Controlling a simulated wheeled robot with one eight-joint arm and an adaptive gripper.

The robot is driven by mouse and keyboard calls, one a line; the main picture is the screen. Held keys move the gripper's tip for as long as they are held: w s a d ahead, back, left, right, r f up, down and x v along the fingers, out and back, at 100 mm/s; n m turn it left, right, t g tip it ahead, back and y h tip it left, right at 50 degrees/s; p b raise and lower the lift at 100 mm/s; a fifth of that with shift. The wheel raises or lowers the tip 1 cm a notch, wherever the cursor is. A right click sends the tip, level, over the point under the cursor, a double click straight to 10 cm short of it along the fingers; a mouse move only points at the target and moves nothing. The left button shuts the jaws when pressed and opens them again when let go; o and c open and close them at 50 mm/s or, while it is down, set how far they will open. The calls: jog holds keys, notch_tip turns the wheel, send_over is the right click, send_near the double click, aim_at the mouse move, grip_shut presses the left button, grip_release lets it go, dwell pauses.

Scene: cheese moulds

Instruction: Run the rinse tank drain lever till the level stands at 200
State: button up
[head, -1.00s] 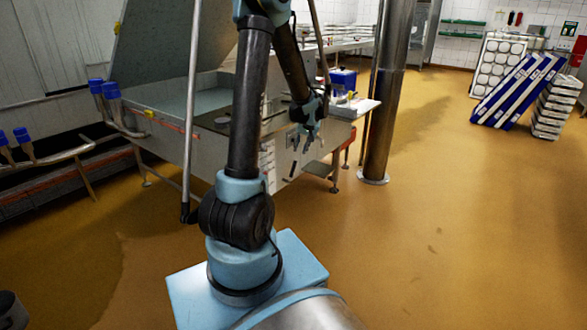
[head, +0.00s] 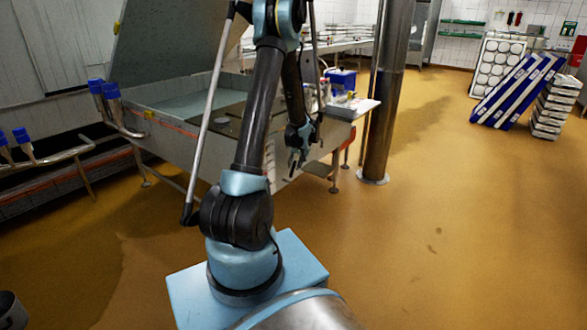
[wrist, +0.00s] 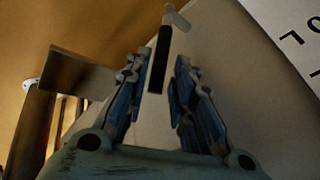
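The steel rinse tank (head: 180,112) stands ahead with its lid raised. My gripper (head: 297,160) is at its near side, low by the right end. In the wrist view my gripper (wrist: 158,62) is open and empty, one finger on each side. A narrow dark bar (wrist: 159,62) with a pale crosspiece (wrist: 176,18) at its top, apparently the drain lever, lies between and beyond the fingers. I cannot tell whether they touch it. A white plate (wrist: 290,25) with large black characters is at upper right, cut off. No level reading is legible.
A grey metal ledge (wrist: 85,75) juts out left of the fingers in the wrist view. A steel column (head: 385,110) stands right of the tank. Blue-capped pipes (head: 105,95) are at the left.

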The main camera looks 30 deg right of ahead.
aim_at(294, 166)
jog(key=shift+x, duration=1.55)
grip_shut()
